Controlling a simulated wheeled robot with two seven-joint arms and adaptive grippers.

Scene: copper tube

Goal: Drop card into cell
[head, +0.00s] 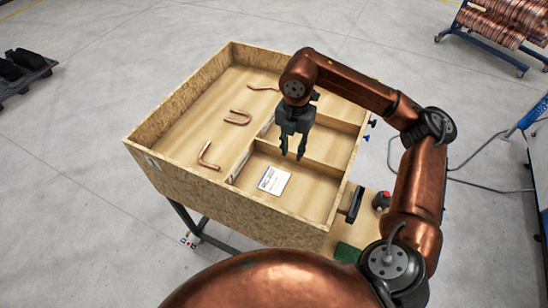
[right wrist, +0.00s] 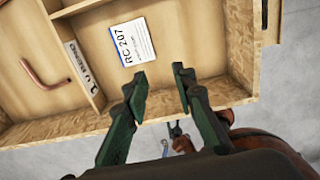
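The white card (head: 274,180) with a blue edge lies flat on the floor of the near right cell (head: 305,192) of the wooden box. In the right wrist view the card (right wrist: 130,40) reads "RC 207" and lies apart from the fingers. My right gripper (head: 293,155) hangs above the cells, pointing down. Its two dark fingers are apart with nothing between them, as the right wrist view (right wrist: 160,78) also shows. My left gripper is not in view.
Bent copper tubes (head: 238,117) lie in the box's large left compartment. Wooden dividers (head: 290,163) separate the cells on the right. A rack of copper tubes (head: 500,22) stands at the back right.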

